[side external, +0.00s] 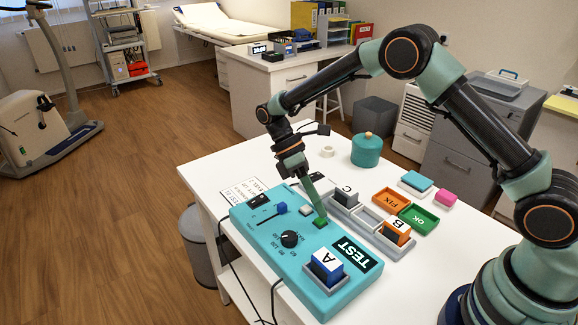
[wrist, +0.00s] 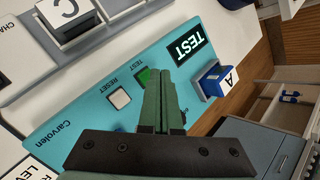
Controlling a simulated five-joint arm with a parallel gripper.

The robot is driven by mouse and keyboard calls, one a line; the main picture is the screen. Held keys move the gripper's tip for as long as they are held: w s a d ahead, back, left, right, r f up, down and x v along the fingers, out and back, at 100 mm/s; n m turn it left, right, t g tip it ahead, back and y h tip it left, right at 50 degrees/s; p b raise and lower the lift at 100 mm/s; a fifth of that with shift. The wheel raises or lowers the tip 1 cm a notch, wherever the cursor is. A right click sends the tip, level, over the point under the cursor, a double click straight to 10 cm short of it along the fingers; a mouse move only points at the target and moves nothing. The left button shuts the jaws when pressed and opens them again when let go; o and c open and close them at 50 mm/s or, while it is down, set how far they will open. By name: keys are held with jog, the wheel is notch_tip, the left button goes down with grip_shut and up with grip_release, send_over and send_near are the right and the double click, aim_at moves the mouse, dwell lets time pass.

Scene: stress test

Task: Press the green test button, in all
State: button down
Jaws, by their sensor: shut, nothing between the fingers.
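The teal tester box (side external: 262,236) lies on the white table. Its green test button (side external: 320,222) is near the upper right edge; it also shows in the wrist view (wrist: 142,77), partly behind my fingers. My gripper (side external: 317,213) is shut and empty, pointing down with its tips right at the green button; I cannot tell whether they touch it. In the wrist view my gripper's tips (wrist: 160,73) overlap the button's right side. The white reset button (wrist: 119,98) is beside it. The dark display (side external: 357,254) reads TEST. Block A (side external: 326,266) sits in the box's socket.
Block C (side external: 345,194) and orange block B (side external: 397,231) stand in a grey rack. Orange FIX (side external: 390,201) and green OK (side external: 419,218) trays lie behind. A black knob (side external: 291,239) and blue lever (side external: 281,208) rise from the box. A teal jar (side external: 366,152) stands farther back.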

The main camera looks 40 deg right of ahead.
aim_at(317, 218)
jog(key=shift+r, duration=0.15)
jog(key=shift+r, duration=2.45)
jog(key=shift+r, duration=0.15)
jog(key=s+d+r+m+t, duration=0.3)
jog(key=s+r+m+t, duration=0.1)
jog(key=r+m+t, duration=0.1)
jog(key=s+d+r+m+t+y, duration=0.1)
jog(key=s+d+r+m+t, duration=0.3)
jog(key=s+r+m+t, duration=0.1)
notch_tip(317, 218, up, 2)
jog(key=m+t, duration=0.1)
jog(key=t, duration=0.1)
jog(key=shift+r+t, duration=0.2)
jog(key=shift+t, duration=0.2)
